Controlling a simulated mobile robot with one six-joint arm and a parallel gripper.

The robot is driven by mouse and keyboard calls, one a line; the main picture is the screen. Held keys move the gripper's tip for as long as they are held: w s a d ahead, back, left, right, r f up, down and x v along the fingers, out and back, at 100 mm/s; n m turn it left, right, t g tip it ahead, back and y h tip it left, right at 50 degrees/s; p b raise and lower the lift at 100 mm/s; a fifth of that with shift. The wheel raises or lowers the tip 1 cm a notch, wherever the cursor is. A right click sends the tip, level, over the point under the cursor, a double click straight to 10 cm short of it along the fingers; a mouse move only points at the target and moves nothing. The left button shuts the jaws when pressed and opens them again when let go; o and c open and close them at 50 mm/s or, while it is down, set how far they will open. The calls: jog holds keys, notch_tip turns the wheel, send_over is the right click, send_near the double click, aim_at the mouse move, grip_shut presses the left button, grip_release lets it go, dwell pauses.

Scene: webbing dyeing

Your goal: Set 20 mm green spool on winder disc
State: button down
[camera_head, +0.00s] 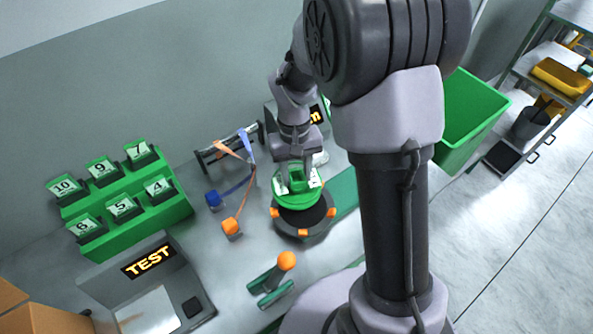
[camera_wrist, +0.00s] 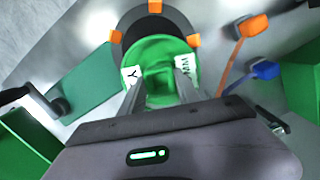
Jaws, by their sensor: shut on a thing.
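The green spool (camera_head: 298,198) is in my gripper (camera_head: 297,187), above the rear part of the dark winder disc (camera_head: 305,220). In the wrist view the green spool (camera_wrist: 150,52) shows white labels on both sides, with my gripper (camera_wrist: 158,88) shut on its raised middle. The winder disc (camera_wrist: 147,18) has orange blocks around its rim and is partly covered by the spool. I cannot tell whether the spool touches the disc.
A green stepped rack (camera_head: 130,215) with numbered cards stands at the left. A TEST station (camera_head: 150,285) stands at the front left. Orange (camera_head: 231,226) and blue (camera_head: 213,199) blocks lie left of the disc. An orange-knobbed lever (camera_head: 286,261) stands in front. A green bin (camera_head: 470,115) is at the right.

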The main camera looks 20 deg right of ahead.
jog(key=shift+r+m+p, duration=0.3)
jog(key=shift+r+p, duration=0.35)
jog(key=shift+r, duration=0.05)
jog(key=p, duration=0.1)
jog(key=s+r+m+p, duration=0.1)
jog(key=shift+d+r+y+p, duration=0.15)
jog(key=shift+r+y+p, duration=0.1)
jog(key=shift+y+p, duration=0.1)
jog(key=shift+r+m+p, duration=0.3)
jog(key=shift+m+p, duration=0.3)
jog(key=shift+p, duration=0.15)
jog(key=s+r+m+t+p, duration=0.1)
jog(key=s+r+m+p, duration=0.2)
jog(key=r+m+p, duration=1.1)
jog(key=n+b, duration=0.2)
jog(key=n, duration=0.1)
send_over(304, 194)
jog(key=shift+y, duration=0.35)
notch_tip(304, 194, down, 13)
jog(key=shift+w+r, duration=0.1)
jog(key=shift+r, duration=0.1)
notch_tip(304, 194, down, 8)
jog(key=b, duration=0.6)
jog(key=shift+r, duration=0.25)
jog(key=shift+r, duration=0.1)
jog(key=c, duration=0.8)
grip_release()
